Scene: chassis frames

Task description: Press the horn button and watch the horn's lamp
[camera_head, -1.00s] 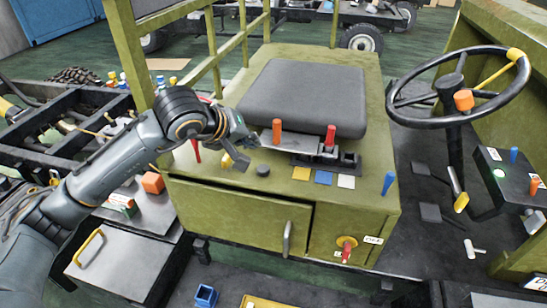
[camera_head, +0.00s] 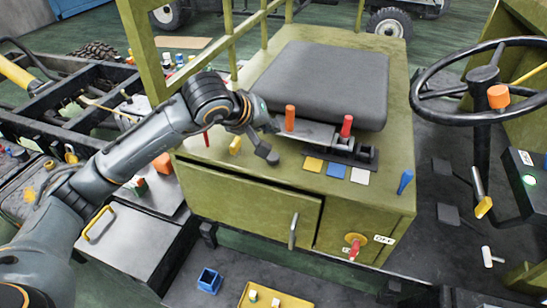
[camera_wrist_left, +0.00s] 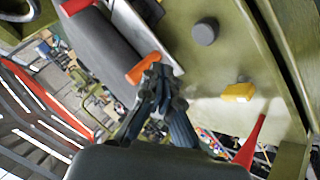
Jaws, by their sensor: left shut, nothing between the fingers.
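A dark round button (camera_wrist_left: 205,31), which may be the horn button, sits on the green console top in the left wrist view. In the head view I cannot make it out separately from my dark fingers. My left gripper (camera_head: 267,154) is shut and empty over the console, left of the coloured squares. In the left wrist view its fingers (camera_wrist_left: 157,82) overlap an orange lever and appear apart from the button; touch cannot be told. A pale green lamp (camera_head: 529,180) glows on the black box at right; I cannot tell whether it is the horn's lamp. My right gripper is out of view.
An orange lever (camera_head: 290,118) and a red lever (camera_head: 347,126) stand before the dark seat (camera_head: 325,84). A yellow lever (camera_head: 235,145) and a red one (camera_head: 206,138) stand left of my fingers. A blue lever (camera_head: 405,182) is at the console's right.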

